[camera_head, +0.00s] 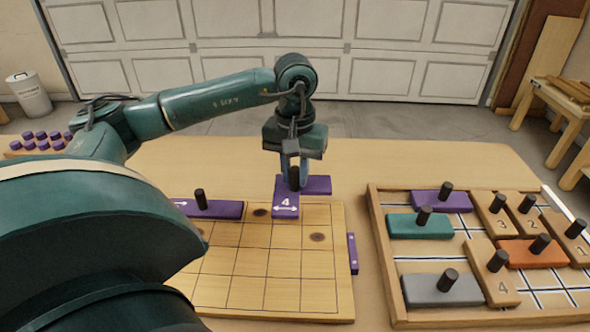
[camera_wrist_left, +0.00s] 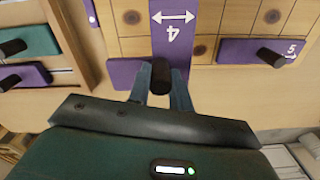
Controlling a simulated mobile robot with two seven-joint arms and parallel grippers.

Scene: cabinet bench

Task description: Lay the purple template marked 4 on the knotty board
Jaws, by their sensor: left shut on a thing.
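The purple template marked 4 (camera_head: 285,207) looks L-shaped, with a black knob (camera_wrist_left: 160,75). My left gripper (camera_head: 294,172) is shut on that knob from above. The template's marked arm lies over the far row of the knotty board (camera_head: 280,290); its other part reaches past the board's far edge. I cannot tell whether it touches the board. The template also shows in the left wrist view (camera_wrist_left: 172,40), with the knob between my left fingertips (camera_wrist_left: 160,90). The board is a pale gridded square with dark knots. My right gripper is not in view.
Another purple template (camera_head: 225,210), marked 5 in the left wrist view (camera_wrist_left: 240,50), sits at the board's far left edge. A small purple piece (camera_head: 352,253) stands at its right side. A wooden tray (camera_head: 385,270) of knobbed blocks is at right. Small purple-topped pegs (camera_head: 42,140) stand far left.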

